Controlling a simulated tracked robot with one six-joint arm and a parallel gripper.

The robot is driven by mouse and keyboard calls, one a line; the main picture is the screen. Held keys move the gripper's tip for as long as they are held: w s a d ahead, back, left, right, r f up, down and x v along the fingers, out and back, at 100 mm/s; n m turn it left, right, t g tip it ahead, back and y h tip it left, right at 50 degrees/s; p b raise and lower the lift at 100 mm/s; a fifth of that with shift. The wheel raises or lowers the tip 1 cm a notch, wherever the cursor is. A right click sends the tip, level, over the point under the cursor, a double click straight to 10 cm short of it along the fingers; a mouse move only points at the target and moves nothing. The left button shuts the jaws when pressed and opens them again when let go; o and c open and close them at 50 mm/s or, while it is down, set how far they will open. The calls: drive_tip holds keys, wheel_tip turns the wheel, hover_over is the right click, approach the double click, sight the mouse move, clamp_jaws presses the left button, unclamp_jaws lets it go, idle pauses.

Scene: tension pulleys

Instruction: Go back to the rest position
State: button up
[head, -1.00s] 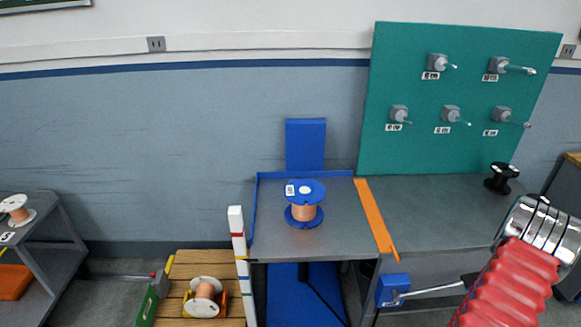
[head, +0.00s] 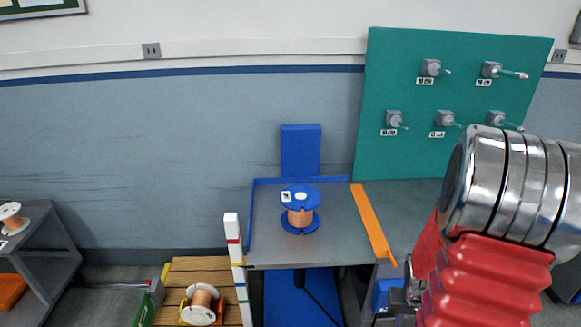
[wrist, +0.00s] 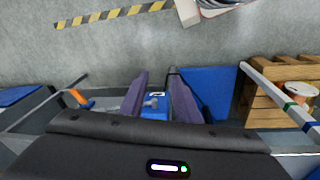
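My gripper (wrist: 160,100) shows in the wrist view as two dark purple fingers standing apart, with nothing held between them. A blue box (wrist: 154,106) with a grey handle shows beyond the gap between the fingers. In the head view my red and chrome arm fills the lower right, and my gripper is out of sight.
A teal board (head: 400,150) with several pegs stands at the back right, partly behind my arm. A wooden pallet (head: 190,270) with another copper spool (head: 203,298) is left of a striped post (head: 236,255). A side shelf (head: 45,240) holds a spool at far left.

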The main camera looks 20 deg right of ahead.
drive_tip(key=a+r+n+t+y, duration=0.1)
drive_tip(key=a+r+n+t, duration=0.4)
drive_tip(key=a+r, duration=2.5)
drive_tip(key=shift+w+a+n+y, duration=0.15)
drive_tip(key=shift+w+n+y, duration=0.25)
drive_tip(key=shift+n, duration=0.3)
